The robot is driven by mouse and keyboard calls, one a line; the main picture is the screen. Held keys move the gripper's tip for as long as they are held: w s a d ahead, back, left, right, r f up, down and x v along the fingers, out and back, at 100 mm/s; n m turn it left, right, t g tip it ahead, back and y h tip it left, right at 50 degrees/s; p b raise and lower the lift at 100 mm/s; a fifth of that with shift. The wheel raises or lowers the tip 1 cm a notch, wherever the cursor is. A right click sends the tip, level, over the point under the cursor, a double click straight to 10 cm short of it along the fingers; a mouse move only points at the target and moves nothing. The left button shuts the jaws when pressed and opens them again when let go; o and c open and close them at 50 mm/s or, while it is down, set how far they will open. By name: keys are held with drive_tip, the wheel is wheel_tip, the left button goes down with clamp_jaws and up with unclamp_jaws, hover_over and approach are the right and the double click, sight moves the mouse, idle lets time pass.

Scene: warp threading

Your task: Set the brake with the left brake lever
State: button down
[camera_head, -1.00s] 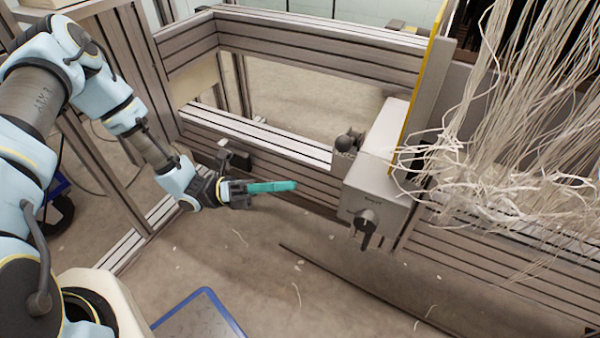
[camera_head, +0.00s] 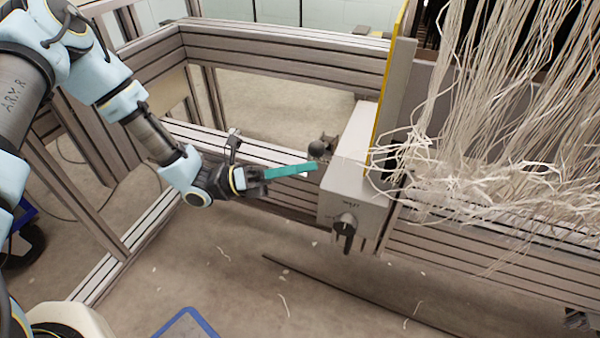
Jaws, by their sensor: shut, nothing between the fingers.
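A grey box (camera_head: 357,190) is mounted on the frame rail right of centre. A dark knob-like part (camera_head: 321,148) sits at its upper left side, and a dark rotary handle (camera_head: 345,232) points downward on its front. I cannot tell for sure which of these is the left brake lever. My gripper (camera_head: 314,167) has teal fingers that are shut and empty. Their tips are just below the upper knob-like part and close to the box's left side. I cannot tell whether they touch.
A yellow-edged upright panel (camera_head: 390,90) rises behind the box. Loose pale threads (camera_head: 450,150) hang at the right, some over the box's right side. Grooved metal rails (camera_head: 270,45) run behind my arm. The floor (camera_head: 250,275) below is mostly open, with a blue-edged platform (camera_head: 185,325).

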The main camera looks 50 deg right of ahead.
sight(311, 150)
drive_tip(key=shift+r+n+t+p, duration=0.3)
drive_tip(key=shift+r+n+p, duration=0.15)
drive_tip(key=shift+p, duration=0.45)
drive_tip(key=shift+d+r+n+p, duration=0.1)
drive_tip(key=shift+r+n+p, duration=0.1)
drive_tip(key=shift+n+p, duration=0.25)
drive_tip(key=r+n+p, duration=0.1)
drive_tip(key=p, duration=0.1)
drive_tip(key=r+t+p, duration=0.1)
drive_tip(key=p, duration=0.1)
drive_tip(key=shift+w+d+n+h, duration=0.15)
drive_tip(key=shift+d+n+h, duration=0.1)
drive_tip(key=shift+n+h, duration=0.15)
drive_tip(key=w+d+r+n+t+y+p, duration=0.1)
drive_tip(key=d+r+n+p, duration=0.4)
drive_tip(key=p, duration=0.8)
drive_tip(key=shift+w+d+r+n+t+y, duration=0.25)
drive_tip(key=shift+w+d+n+t, duration=0.25)
drive_tip(key=shift+n+t, duration=0.95)
drive_tip(key=shift+n+g, duration=0.25)
